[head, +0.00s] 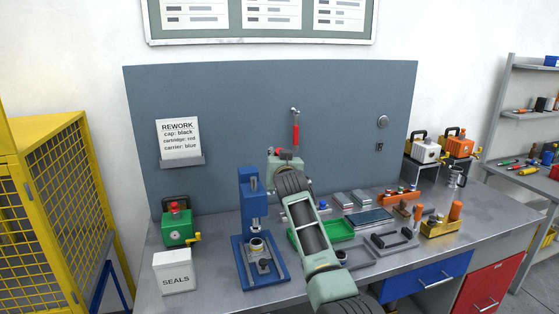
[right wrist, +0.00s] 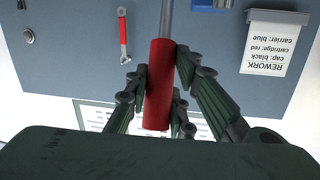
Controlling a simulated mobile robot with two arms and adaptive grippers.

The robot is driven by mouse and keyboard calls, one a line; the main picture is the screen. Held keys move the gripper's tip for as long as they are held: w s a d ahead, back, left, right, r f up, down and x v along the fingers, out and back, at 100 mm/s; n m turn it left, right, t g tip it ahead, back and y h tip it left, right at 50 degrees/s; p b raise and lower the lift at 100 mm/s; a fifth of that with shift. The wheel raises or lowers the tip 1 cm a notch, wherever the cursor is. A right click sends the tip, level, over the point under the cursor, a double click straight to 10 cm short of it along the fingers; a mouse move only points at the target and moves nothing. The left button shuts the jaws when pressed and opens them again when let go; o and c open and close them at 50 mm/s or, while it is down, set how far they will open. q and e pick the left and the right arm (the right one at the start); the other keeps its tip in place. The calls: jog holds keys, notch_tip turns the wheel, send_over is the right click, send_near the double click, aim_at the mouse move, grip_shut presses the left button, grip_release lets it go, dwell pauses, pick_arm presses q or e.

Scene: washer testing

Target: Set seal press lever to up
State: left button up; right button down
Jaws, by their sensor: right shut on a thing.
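The blue seal press (head: 252,205) stands on the workbench, left of the middle in the head view. Its lever shows in the right wrist view as a grey rod (right wrist: 168,18) with a red grip (right wrist: 158,85). The right wrist picture is upside down, so the grip stands above the rod. My right gripper (head: 282,160) is beside the press top, and its fingers (right wrist: 160,88) are closed around the red grip. In the head view the gripper and arm hide most of the lever. My left gripper is not in view.
A red-handled tool (head: 296,134) hangs on the backboard behind my gripper. A green tray (head: 338,231) and small parts lie right of the press. A green device (head: 178,228) and a white SEALS box (head: 175,274) stand to its left.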

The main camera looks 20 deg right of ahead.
jog(key=shift+r, duration=0.3)
jog(key=c, duration=2)
grip_release()
jog(key=o, duration=0.5)
jog(key=shift+w+f, duration=0.2)
jog(key=shift+s, duration=0.1)
jog(key=s, duration=0.4)
jog(key=s+a+r, duration=0.1)
jog(key=s, duration=0.6)
jog(key=shift+s+a+r, duration=0.25)
jog(key=shift+s+r, duration=0.1)
jog(key=shift+r, duration=0.05)
